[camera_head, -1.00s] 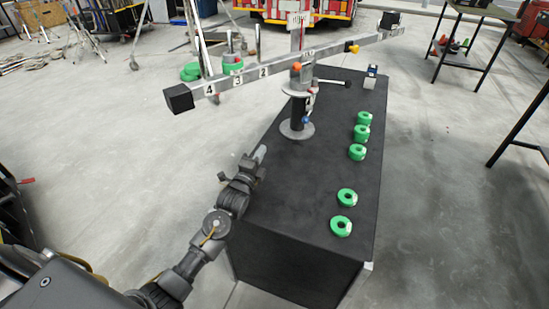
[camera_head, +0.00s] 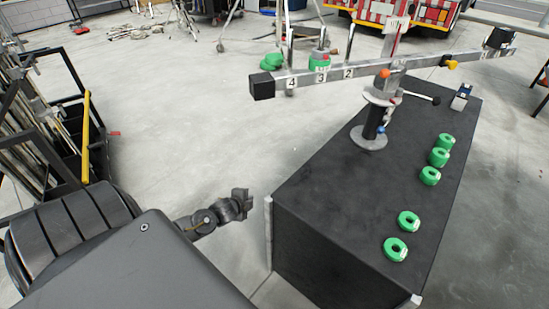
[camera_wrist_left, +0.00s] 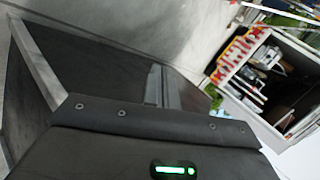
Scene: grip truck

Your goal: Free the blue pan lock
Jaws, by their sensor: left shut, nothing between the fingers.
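The blue pan lock (camera_head: 381,130) is a small blue knob low on the upright post of the balance-arm rig, just above its round grey base plate (camera_head: 369,139). The rig stands on a black box-like table (camera_head: 335,190). My left gripper (camera_head: 246,196) is off the table's left side, well apart from the knob. It is shut and empty. In the left wrist view its fingers (camera_wrist_left: 163,87) show close together; the blue knob is not recognisable there. My right gripper is not in view.
A long grey beam (camera_head: 340,70) with numbered marks and a black end block (camera_head: 262,86) reaches left over the table. An orange knob (camera_head: 384,74) and a yellow knob (camera_head: 451,64) sit on the rig. Several green rings (camera_head: 396,249) lie along the table's right side.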

